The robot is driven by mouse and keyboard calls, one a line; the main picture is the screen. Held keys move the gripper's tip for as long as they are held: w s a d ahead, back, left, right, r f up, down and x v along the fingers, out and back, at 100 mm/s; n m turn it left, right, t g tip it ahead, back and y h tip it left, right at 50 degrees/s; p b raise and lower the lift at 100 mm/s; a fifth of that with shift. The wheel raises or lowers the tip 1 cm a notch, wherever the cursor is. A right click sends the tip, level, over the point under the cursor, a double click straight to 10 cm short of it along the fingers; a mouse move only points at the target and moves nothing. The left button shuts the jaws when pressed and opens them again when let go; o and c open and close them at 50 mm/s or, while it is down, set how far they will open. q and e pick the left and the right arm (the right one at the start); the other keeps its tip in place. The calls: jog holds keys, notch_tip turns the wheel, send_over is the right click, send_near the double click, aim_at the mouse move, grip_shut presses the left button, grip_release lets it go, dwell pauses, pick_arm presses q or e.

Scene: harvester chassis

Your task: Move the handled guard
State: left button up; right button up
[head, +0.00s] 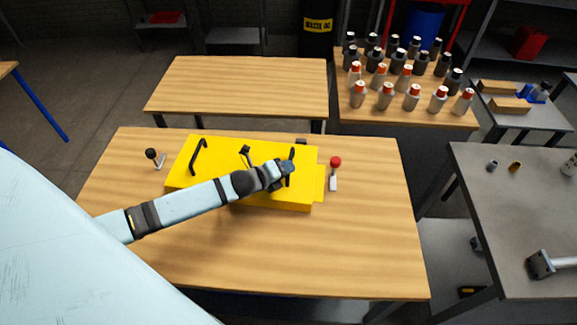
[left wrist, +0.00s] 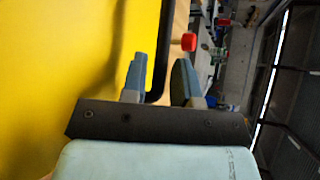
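The handled guard (head: 225,185) is a yellow box-like cover lying on the wooden table, with a black bar handle at its left end and another at its right end. My left gripper (head: 288,168) is at the right-end handle. In the left wrist view, the yellow guard (left wrist: 60,60) fills the left side. The black handle (left wrist: 161,60) passes between the two fingers of my left gripper (left wrist: 162,80), with a gap on the right finger's side. The fingers look apart, not closed on it. My right gripper is not in view.
A red-knobbed clamp (head: 334,172) stands just right of the guard, and a black-knobbed one (head: 154,158) stands to its left. The table (head: 340,260) is clear in front. An empty wooden table (head: 240,85) stands behind; several bottles (head: 404,80) stand back right.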

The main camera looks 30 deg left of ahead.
pick_arm(q)
jog(key=shift+x, duration=0.95)
grip_shut()
dwell(0.8)
